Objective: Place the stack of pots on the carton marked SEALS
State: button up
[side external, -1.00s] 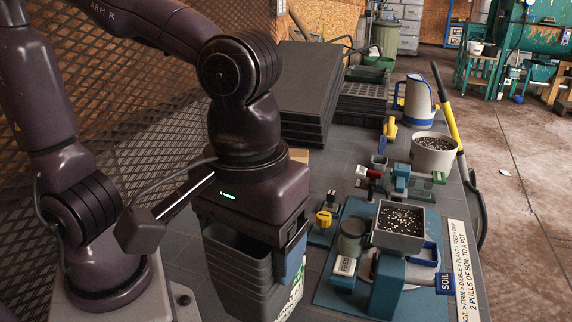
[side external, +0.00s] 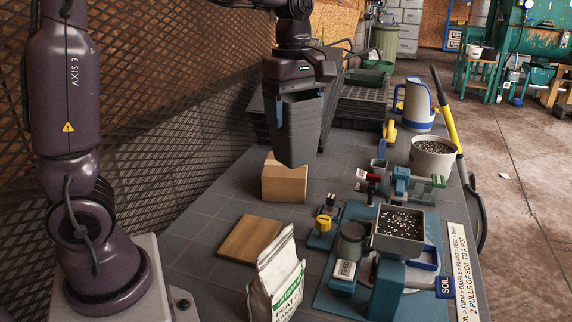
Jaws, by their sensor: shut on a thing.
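My gripper (side external: 298,90) is shut on the stack of dark grey pots (side external: 297,130) at its upper end. The stack hangs nearly upright, narrow end down. A small brown cardboard carton (side external: 284,184) stands on the bench below it. The stack's lower end overlaps the back of the carton's top in this view; I cannot tell whether they touch. No SEALS marking is readable on the carton from here.
A brown board (side external: 250,239) and a white bag (side external: 277,282) are nearer the camera. The blue potting station (side external: 333,287) is at right. Black trays (side external: 362,105) are behind the pots. Bare bench (side external: 215,205) lies left of the carton.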

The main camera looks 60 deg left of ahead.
jog(key=s+a+n, duration=0.2)
jog(key=a+n, duration=0.2)
jog(key=a, duration=0.6)
jog(key=s+a+n, duration=0.2)
jog(key=a+n, duration=0.1)
jog(key=a, duration=0.7)
jog(key=shift+w+a+f, duration=1.5)
jog(key=shift+w+f, duration=0.3)
jog(key=shift+f, duration=1.3)
jog(key=shift+w+a+f, duration=1.45)
jog(key=shift+w+f, duration=0.3)
jog(key=shift+f, duration=1.4)
jog(key=shift+w+a+f, duration=1.5)
jog(key=shift+w+f, duration=0.3)
jog(key=shift+f, duration=1.3)
